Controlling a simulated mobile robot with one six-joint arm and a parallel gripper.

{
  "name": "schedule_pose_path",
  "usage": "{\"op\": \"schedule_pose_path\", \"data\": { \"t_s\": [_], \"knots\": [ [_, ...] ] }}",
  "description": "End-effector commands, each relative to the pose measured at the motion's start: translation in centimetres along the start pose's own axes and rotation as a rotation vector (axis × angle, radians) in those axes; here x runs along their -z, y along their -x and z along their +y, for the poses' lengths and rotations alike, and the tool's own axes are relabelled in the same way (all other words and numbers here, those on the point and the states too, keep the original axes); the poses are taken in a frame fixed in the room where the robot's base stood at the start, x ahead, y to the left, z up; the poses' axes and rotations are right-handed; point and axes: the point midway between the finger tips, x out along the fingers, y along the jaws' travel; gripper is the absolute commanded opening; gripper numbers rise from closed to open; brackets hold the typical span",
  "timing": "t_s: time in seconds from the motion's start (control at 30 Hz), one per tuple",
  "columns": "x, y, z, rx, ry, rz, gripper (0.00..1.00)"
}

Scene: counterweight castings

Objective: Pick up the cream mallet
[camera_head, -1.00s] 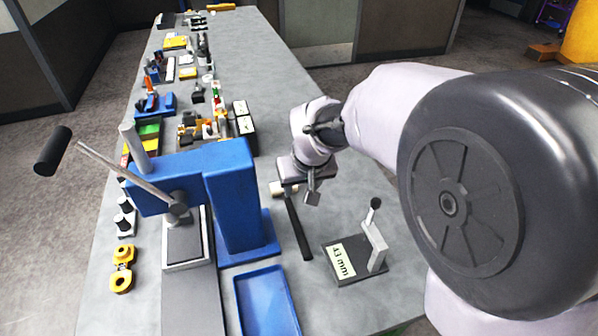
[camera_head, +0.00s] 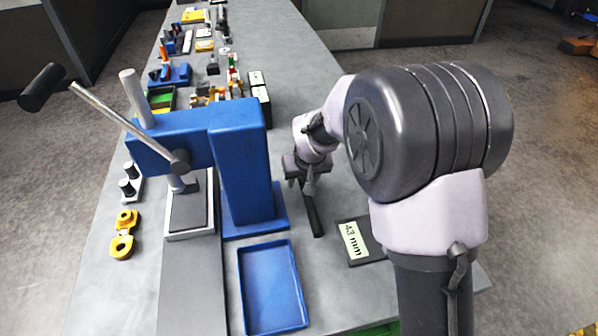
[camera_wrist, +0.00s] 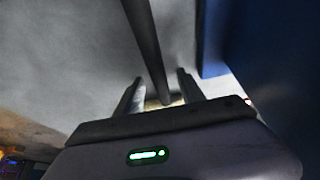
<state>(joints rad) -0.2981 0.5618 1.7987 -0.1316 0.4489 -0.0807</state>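The mallet lies on the grey bench right of the blue press. Its dark handle (camera_head: 313,216) points toward the front of the bench in the head view, and its head is hidden there under my gripper (camera_head: 305,187). In the wrist view the handle (camera_wrist: 147,45) runs down between the two fingers of my gripper (camera_wrist: 160,80). A sliver of the cream head (camera_wrist: 163,103) shows low between the fingers. The fingers stand apart, with gaps on both sides of the handle. I cannot see whether they touch the head.
The blue press (camera_head: 240,165) stands close left of my gripper, with an empty blue tray (camera_head: 270,290) in front. A dark block labelled 43 mm (camera_head: 357,241) lies to the right, partly hidden by my arm. Yellow parts (camera_head: 123,234) and several fixtures line the left side.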

Motion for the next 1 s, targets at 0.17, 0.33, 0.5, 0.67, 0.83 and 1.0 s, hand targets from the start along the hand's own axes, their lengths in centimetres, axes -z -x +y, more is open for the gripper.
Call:
{"op": "schedule_pose_path", "data": {
  "t_s": [0.17, 0.33, 0.5, 0.67, 0.83, 1.0],
  "knots": [
    [0.0, 0.1, 0.0, 0.0, 0.0, 0.0, 0.13],
    [0.0, 0.1, 0.0, 0.0, 0.0, 0.0, 0.0],
    [0.1, 0.1, 0.0, 0.0, 0.0, 0.002, 0.0],
    [0.7, 1.3, 0.0, 0.0, 0.0, 0.005, 0.0],
    [2.4, 5.5, 0.0, 0.0, 0.001, 0.006, 0.0],
    [3.6, 8.5, 0.0, 0.0, 0.0, 0.005, 0.0]
  ]
}}
